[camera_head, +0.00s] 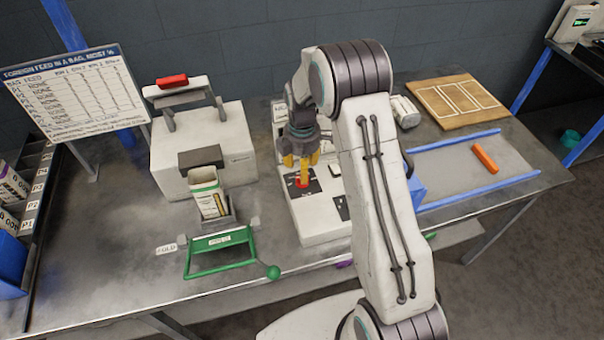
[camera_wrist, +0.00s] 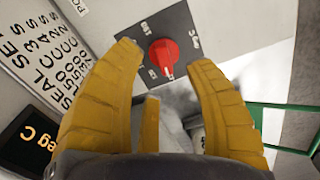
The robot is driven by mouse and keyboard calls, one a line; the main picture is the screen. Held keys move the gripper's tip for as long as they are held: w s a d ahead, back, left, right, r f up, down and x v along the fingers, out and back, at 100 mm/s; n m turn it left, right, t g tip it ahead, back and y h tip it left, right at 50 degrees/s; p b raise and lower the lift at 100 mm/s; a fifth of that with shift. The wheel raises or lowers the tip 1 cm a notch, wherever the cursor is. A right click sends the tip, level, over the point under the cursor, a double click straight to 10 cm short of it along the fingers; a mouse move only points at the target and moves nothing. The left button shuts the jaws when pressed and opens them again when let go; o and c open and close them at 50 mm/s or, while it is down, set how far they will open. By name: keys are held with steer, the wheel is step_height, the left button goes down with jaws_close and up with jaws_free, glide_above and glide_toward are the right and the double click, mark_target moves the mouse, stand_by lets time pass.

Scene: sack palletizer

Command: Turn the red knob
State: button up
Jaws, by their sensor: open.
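The red knob (camera_wrist: 164,56) sits on a dark square plate (camera_wrist: 183,22) on a pale panel. In the wrist view its white mark points toward the lower edge of the picture. My gripper (camera_wrist: 165,62) is open, with yellow fingers on either side of the knob and apart from it in the picture. In the head view, my gripper (camera_head: 302,172) points down over the white control box (camera_head: 318,222), and a little of the red knob (camera_head: 303,183) shows at its fingertips. I cannot tell whether any finger touches the knob.
A panel of seal settings (camera_wrist: 45,45) and a lit display (camera_wrist: 30,140) lie beside the knob. Left of the control box stand a white machine (camera_head: 240,130) and a green-framed fold device (camera_head: 222,240). A blue-railed tray (camera_head: 450,170) holds an orange bar (camera_head: 485,158).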

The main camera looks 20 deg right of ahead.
steer(key=shift+f, duration=1.9)
steer(key=shift+o, duration=0.4)
jaws_close()
